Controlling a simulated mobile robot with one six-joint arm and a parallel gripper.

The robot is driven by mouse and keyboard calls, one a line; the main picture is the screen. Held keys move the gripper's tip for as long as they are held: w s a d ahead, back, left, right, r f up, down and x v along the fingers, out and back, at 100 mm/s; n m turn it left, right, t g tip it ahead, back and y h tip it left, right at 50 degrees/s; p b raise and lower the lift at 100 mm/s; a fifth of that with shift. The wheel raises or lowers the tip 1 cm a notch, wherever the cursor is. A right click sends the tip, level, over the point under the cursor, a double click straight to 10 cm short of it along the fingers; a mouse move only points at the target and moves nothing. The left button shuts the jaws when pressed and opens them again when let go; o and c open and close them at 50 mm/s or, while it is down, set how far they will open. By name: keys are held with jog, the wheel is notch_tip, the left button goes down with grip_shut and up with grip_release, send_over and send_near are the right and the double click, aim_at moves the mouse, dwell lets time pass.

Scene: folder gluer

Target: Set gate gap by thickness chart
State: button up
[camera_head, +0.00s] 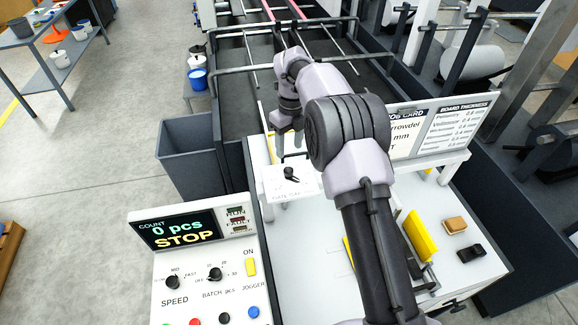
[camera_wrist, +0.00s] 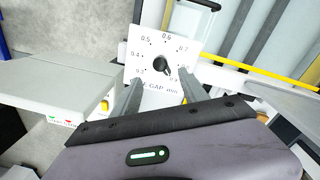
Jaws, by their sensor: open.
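The gate gap dial plate (camera_head: 272,185) is white with a black knob (camera_head: 290,173). In the wrist view the plate (camera_wrist: 143,65) shows printed values around the knob (camera_wrist: 160,65), with 0.4, 0.5 and 0.6 readable; I cannot tell exactly which value the knob points at. My gripper (camera_wrist: 160,80) is open, its two fingers reaching toward the plate on either side of the knob, apparently without gripping it. In the head view my gripper (camera_head: 291,150) is just above the dial. The board thickness chart (camera_head: 455,128) is right of the job card (camera_head: 405,140), which my arm partly hides.
A control panel (camera_head: 195,270) at front left reads 0 pcs and STOP. A grey bin (camera_head: 188,155) stands left of the machine. A yellow block (camera_head: 420,235), a tan block (camera_head: 455,225) and a black item (camera_head: 471,251) lie on the white table at right.

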aim_at(288, 169)
notch_tip(288, 169, down, 9)
jog(key=shift+s+a+f, duration=0.15)
jog(key=shift+f, duration=0.05)
grip_shut()
